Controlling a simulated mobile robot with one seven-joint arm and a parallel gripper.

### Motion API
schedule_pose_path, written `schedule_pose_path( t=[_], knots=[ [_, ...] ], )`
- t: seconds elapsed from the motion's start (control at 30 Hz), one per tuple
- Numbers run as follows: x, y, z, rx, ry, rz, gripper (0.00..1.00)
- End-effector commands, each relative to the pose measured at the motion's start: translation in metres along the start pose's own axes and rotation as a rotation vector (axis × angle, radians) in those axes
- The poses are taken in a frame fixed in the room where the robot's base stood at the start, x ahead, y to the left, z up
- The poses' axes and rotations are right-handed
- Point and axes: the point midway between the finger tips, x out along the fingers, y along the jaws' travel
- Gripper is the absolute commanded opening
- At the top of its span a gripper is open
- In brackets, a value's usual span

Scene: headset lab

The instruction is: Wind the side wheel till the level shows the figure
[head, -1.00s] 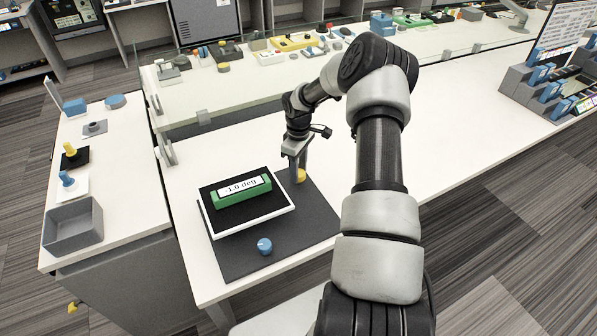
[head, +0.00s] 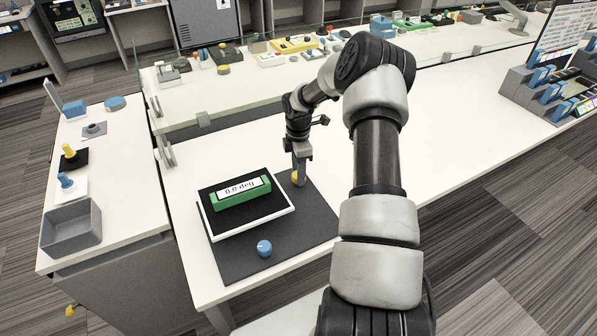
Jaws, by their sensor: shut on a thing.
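The green level (head: 240,192) lies on a black plate with a white rim (head: 270,224), and its display reads 0.0 deg. The plate sits on a dark grey mat (head: 312,212) on the white table. A yellow wheel (head: 295,178) stands at the plate's right side. My gripper (head: 298,176) points down at the yellow wheel and is shut on it; the fingers partly hide the wheel. A blue wheel with a pale mark (head: 264,248) stands on the mat at the plate's front side, apart from my gripper.
A grey open bin (head: 72,228) and blue and yellow knobs stand on the side table at left. A low glass panel and a shelf with several small devices run behind. The white table (head: 400,150) is clear to the right of my arm.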

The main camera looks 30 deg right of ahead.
Motion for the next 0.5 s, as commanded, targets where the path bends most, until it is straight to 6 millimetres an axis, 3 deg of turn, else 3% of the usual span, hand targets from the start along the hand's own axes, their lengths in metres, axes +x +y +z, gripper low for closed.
schedule_pose_path(
  t=[0.5],
  knots=[
    [0.0002,-0.0003,0.0017,-0.058,-0.002,-0.001,0.14]
  ],
)
